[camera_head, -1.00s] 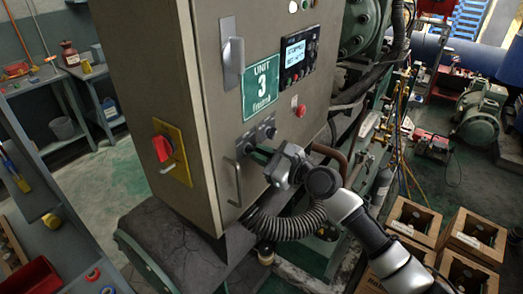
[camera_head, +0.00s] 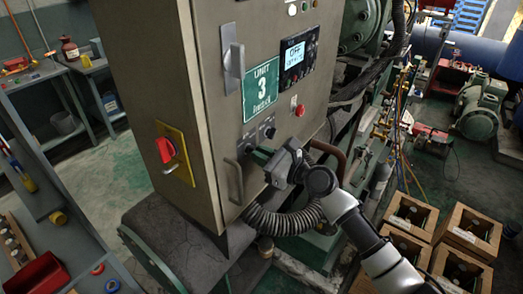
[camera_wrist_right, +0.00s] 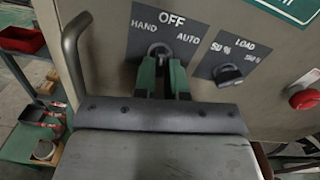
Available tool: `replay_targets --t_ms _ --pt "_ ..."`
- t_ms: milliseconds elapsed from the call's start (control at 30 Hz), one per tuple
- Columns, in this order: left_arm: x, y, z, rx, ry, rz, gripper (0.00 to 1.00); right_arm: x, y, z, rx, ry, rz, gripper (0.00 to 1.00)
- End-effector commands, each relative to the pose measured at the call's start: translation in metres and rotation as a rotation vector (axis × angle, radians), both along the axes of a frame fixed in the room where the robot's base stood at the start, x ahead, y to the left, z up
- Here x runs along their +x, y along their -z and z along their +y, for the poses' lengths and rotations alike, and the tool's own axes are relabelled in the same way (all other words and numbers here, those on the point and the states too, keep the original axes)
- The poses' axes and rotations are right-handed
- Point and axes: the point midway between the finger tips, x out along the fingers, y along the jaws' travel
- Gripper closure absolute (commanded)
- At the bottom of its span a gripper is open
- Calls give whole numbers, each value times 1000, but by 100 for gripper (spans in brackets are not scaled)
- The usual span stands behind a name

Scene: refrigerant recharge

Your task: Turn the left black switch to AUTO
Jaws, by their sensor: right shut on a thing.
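The left black switch (camera_wrist_right: 159,48) is on a dark plate marked HAND, OFF and AUTO on the cabinet front. In the right wrist view the green fingers of my right gripper (camera_wrist_right: 162,66) are shut on it, one on each side. The fingers partly cover the knob, so I cannot tell exactly which mark it points to. In the head view the right gripper (camera_head: 262,156) reaches the plate from the lower right and mostly hides this switch. The panel display (camera_head: 294,54) reads OFF in its top line. My left gripper is not in view.
The right black switch (camera_wrist_right: 228,74), marked LOAD, is close beside on the right. A red button (camera_wrist_right: 304,99) is further right. A metal door handle (camera_wrist_right: 75,55) is close on the left. A ribbed hose (camera_head: 285,222) runs below the gripper.

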Motion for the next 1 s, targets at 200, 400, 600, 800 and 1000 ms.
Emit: replay_targets --t_ms 200,400,600,800,1000 --pt "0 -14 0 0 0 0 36 0 -2 0 48 0 66 100" --pt "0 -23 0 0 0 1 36 0 -2 0 90 0 122 100" --pt "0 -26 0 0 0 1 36 0 0 0 109 -1 150 100" --pt "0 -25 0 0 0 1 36 0 0 0 109 -1 150 100" --pt "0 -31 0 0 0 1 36 -1 -2 1 128 -1 175 100"
